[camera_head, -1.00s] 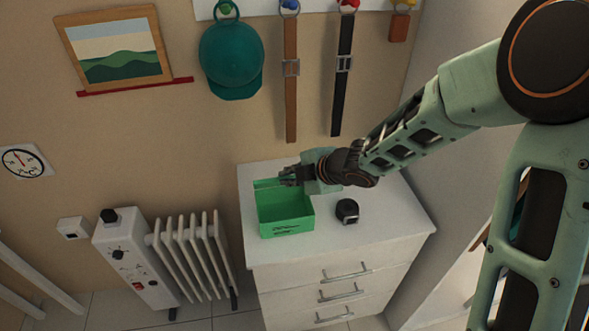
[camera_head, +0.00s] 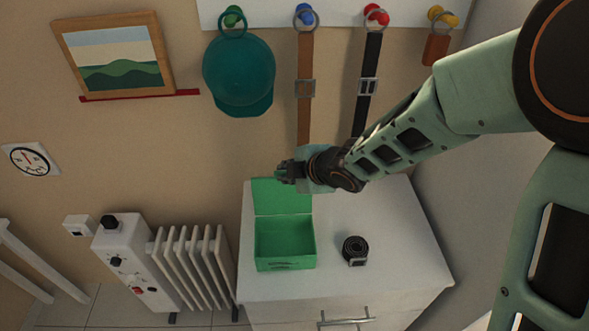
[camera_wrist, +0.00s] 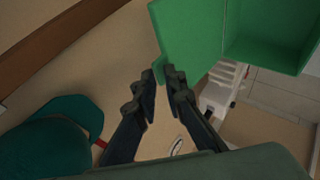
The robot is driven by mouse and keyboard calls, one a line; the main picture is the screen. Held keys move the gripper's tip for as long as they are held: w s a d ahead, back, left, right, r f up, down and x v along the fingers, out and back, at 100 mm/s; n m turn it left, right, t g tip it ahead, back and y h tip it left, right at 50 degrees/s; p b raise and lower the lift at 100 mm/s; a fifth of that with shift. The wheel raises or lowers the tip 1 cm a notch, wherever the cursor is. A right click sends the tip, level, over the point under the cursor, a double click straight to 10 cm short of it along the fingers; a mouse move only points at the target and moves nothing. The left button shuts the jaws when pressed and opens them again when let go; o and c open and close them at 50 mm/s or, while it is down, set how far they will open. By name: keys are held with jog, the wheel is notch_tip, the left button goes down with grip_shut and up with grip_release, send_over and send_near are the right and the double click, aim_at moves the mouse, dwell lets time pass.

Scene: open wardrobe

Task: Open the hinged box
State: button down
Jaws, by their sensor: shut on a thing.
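The green hinged box (camera_head: 285,265) stands on top of the white dresser with its inside showing. Its lid (camera_head: 281,197) stands up at the back, toward the wall, well away from the opening. My gripper (camera_head: 283,172) is at the lid's top edge, shut on it. In the wrist view, the fingertips (camera_wrist: 160,78) are close together at a corner of the green lid (camera_wrist: 188,35). The exact contact is partly hidden. The box body (camera_wrist: 275,35) shows at the upper right there.
A coiled dark belt (camera_head: 355,249) lies right of the box on the dresser top (camera_head: 400,245). A teal cap (camera_head: 239,75) and belts (camera_head: 304,90) hang on the wall close above my gripper. A white radiator (camera_head: 190,260) stands left of the dresser.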

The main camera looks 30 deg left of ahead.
jog(key=c, duration=2.7)
grip_release()
jog(key=shift+w+a+r, duration=0.2)
jog(key=shift+w+r, duration=0.05)
jog(key=shift+w, duration=0.05)
jog(key=shift+o, duration=1.2)
jog(key=o, duration=0.3)
jog(key=shift+s, duration=0.25)
jog(key=shift+o, duration=0.2)
jog(key=shift+f, duration=0.1)
jog(key=shift+d, duration=0.1)
jog(key=v, duration=1.2)
jog(key=shift+w, duration=0.15)
